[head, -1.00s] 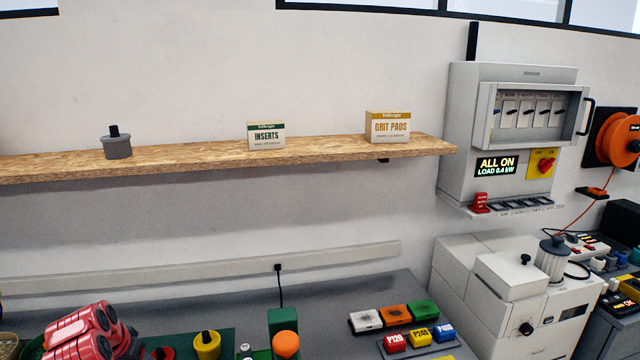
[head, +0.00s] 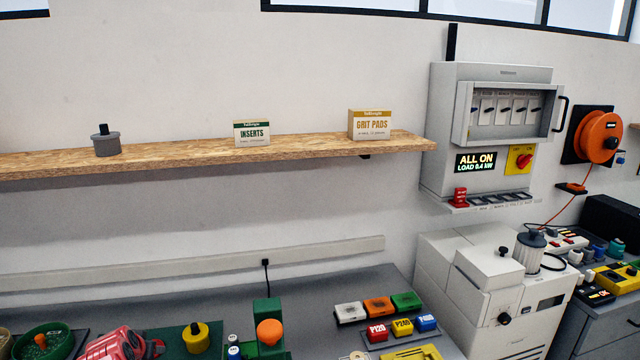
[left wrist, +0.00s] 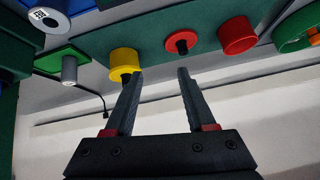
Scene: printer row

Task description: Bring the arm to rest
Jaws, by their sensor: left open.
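My left gripper (left wrist: 158,73) is open in the left wrist view, with nothing between its two dark fingers. A yellow round part (left wrist: 124,63) lies just past one fingertip, and a red round part (left wrist: 181,41) lies beyond the other. I cannot tell whether the fingertips touch anything. In the head view only a red piece of my left arm (head: 112,342) shows at the bottom edge, and its gripper cannot be made out there. My right arm is in neither view.
The bench holds a yellow knobbed part (head: 196,338), a green block with an orange ball (head: 269,332) and grit boxes (head: 377,333). A white machine (head: 470,290) stands at the right.

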